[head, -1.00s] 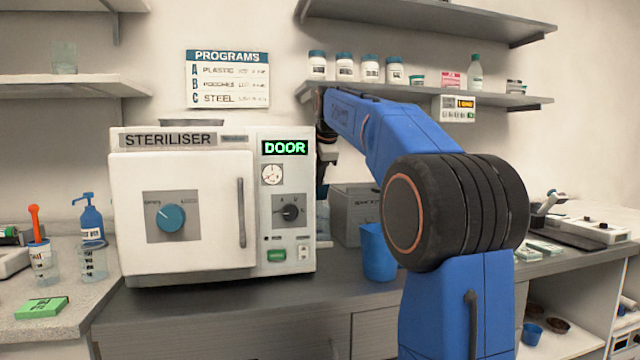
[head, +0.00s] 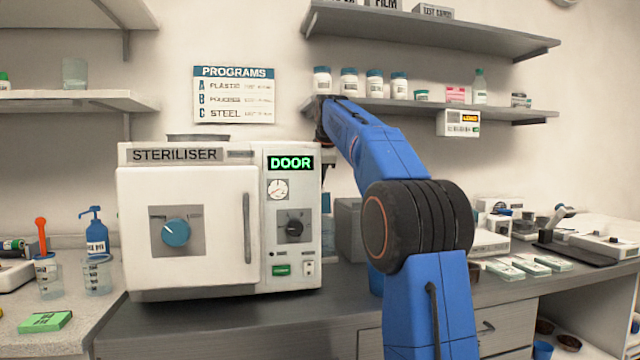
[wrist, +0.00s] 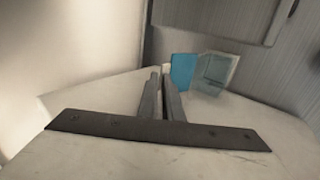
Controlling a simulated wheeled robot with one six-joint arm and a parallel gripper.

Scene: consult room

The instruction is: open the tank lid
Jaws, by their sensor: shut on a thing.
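The white steriliser (head: 190,230) stands on the worktop with its front door shut and a green DOOR display lit. A flat dark grey piece (head: 197,136) lies on its top; I cannot tell if it is the tank lid. My arm reaches to the steriliser's right side, where my gripper is mostly hidden in the head view. In the wrist view my gripper (wrist: 164,80) has its fingers close together, shut on a thin pale piece that I cannot identify. A blue object (wrist: 183,71) and a clear container (wrist: 216,72) are just beyond the fingertips.
A grey box (head: 348,230) stands behind my arm, right of the steriliser. A shelf (head: 420,108) with jars runs above my arm. A blue pump bottle (head: 95,240) and beakers stand at the left. Pale green-edged packs (head: 515,268) lie at the right.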

